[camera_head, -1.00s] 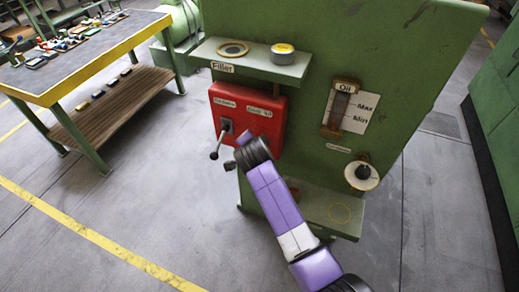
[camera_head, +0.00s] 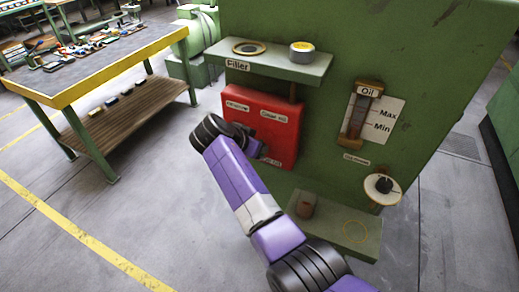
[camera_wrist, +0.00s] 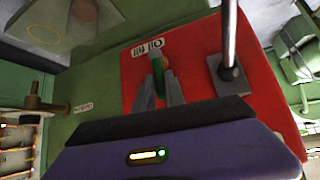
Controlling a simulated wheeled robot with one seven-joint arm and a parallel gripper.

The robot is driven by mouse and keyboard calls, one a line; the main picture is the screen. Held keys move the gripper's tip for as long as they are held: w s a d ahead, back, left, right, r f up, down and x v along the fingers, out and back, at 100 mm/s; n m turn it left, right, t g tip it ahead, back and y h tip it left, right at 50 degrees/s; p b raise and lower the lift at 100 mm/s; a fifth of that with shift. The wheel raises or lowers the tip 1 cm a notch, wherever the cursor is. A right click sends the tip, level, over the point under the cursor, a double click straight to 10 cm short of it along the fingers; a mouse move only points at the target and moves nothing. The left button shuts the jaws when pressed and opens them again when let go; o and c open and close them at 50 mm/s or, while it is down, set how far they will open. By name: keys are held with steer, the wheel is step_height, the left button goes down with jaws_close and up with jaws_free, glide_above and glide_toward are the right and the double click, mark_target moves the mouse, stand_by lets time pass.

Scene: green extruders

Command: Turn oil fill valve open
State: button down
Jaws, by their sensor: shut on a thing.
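The oil fill valve handle (camera_wrist: 158,70) is a small part with green and reddish colour on the red panel (camera_wrist: 196,57), below an upside-down "Oil fill" label (camera_wrist: 147,47) in the wrist view. My gripper (camera_wrist: 160,85) is shut on it, with a grey finger on each side. The fingers hide much of the handle, so how far it is turned cannot be told. In the head view, my gripper (camera_head: 258,151) is at the lower part of the red panel (camera_head: 283,124), and my wrist covers the panel's lower left.
A silver lever rod (camera_wrist: 229,42) stands close beside my fingers in the wrist view. The filler shelf (camera_head: 270,65) juts out above the panel. An oil gauge (camera_head: 358,112) and a round dial (camera_head: 383,188) are to the right. A lower ledge (camera_head: 338,228) is below. A workbench (camera_head: 100,78) stands left.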

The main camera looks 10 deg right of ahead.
steer(key=shift+f, duration=0.15)
steer(key=c, duration=1.4)
jaws_free()
steer(key=shift+b+v, duration=0.3)
steer(key=shift+v, duration=3.6)
